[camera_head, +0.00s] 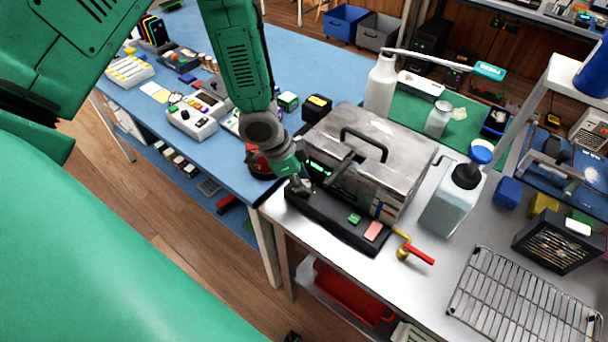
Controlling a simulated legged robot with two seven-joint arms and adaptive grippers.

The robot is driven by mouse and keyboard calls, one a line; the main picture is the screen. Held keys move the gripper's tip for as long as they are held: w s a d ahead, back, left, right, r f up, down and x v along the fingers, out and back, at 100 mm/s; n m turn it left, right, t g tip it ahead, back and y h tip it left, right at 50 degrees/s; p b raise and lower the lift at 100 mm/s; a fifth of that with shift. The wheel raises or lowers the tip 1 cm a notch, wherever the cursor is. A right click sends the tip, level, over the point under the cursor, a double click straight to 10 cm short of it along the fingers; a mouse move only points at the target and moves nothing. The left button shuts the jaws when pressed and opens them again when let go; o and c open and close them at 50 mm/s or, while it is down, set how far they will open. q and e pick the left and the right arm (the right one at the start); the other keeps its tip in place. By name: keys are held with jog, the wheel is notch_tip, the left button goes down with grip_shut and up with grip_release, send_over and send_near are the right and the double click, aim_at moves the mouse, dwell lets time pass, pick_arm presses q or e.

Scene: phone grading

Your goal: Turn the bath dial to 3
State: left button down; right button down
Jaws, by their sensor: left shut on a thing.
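The bath is a grey metal box (388,148) with a lid and a black handle, standing on the metal bench in the middle. Its black front panel (335,215) carries a green button and a pink-red button. My left gripper (301,187) is at the left end of this front panel and is shut there. The dial is hidden by the gripper, so its setting cannot be read. My right gripper does not show.
A red-handled brass valve (415,252) sticks out at the bath's right front. A bottle with a blue cap (452,200) stands right of the bath, near a wire rack (522,300). A blue-topped table (300,60) with several devices lies behind left.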

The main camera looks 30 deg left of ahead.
aim_at(290, 188)
pick_arm(q)
jog(key=shift+w+a, duration=0.1)
dwell(0.3)
jog(key=c, duration=1.2)
grip_release()
jog(key=shift+r, duration=0.1)
jog(key=shift+a+r, duration=0.2)
jog(key=shift+r, duration=0.3)
jog(key=v, duration=0.6)
jog(key=shift+s+a+r, duration=0.2)
jog(key=shift+s, duration=0.05)
